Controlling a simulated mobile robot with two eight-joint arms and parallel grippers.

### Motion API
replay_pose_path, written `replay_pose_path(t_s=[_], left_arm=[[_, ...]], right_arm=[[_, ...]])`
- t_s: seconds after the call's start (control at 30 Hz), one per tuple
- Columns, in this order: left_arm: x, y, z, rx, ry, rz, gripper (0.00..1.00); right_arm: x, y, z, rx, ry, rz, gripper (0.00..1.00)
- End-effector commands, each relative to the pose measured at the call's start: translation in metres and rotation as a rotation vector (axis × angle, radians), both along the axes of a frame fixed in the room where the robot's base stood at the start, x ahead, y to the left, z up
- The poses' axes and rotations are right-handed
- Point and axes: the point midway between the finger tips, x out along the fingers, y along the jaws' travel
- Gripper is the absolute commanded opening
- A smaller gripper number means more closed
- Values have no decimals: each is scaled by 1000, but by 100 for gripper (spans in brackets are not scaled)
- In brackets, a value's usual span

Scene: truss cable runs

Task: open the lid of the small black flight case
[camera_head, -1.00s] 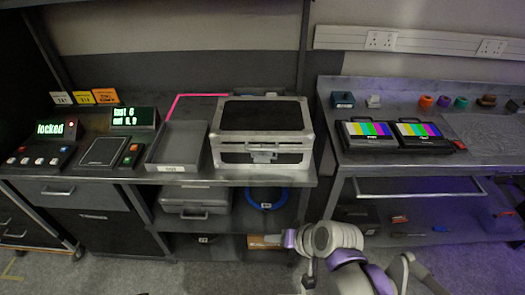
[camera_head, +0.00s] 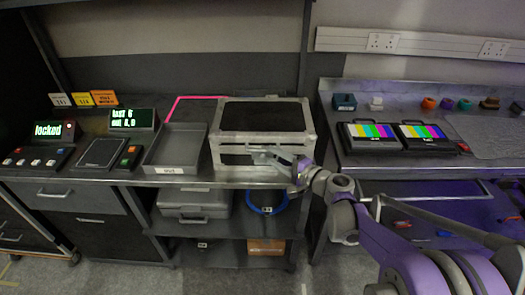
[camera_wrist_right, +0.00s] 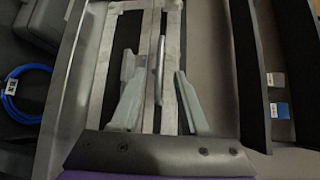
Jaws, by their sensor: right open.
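The small black flight case (camera_head: 224,137) with metal edges stands on the bench, its lid down. A latch or handle piece is on its front, now largely behind my right gripper. My right gripper (camera_head: 277,159) is in front of the case front, at about the height of the lid seam. In the right wrist view my right gripper (camera_wrist_right: 155,78) is open, its two grey fingers on either side of a thin metal bar (camera_wrist_right: 160,55) on the case front. I cannot tell whether the fingers touch it. My left gripper is out of view.
A grey open tray (camera_head: 176,146) sits left of the case. Further left are a control box reading "locked" (camera_head: 50,130) and another display (camera_head: 133,118). A blue cable coil (camera_head: 267,202) and a grey case (camera_head: 194,204) are on the shelf below.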

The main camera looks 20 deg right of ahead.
Motion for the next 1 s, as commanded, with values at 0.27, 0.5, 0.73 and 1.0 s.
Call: replay_pose_path(t_s=[0.27,0.5,0.73,1.0], left_arm=[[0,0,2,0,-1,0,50],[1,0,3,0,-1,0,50],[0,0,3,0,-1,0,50],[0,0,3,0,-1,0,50]], right_arm=[[38,22,-6,-1,0,2,45],[47,27,-8,-1,0,0,45],[46,27,-8,-1,0,0,37],[46,27,-8,-1,0,0,0]])
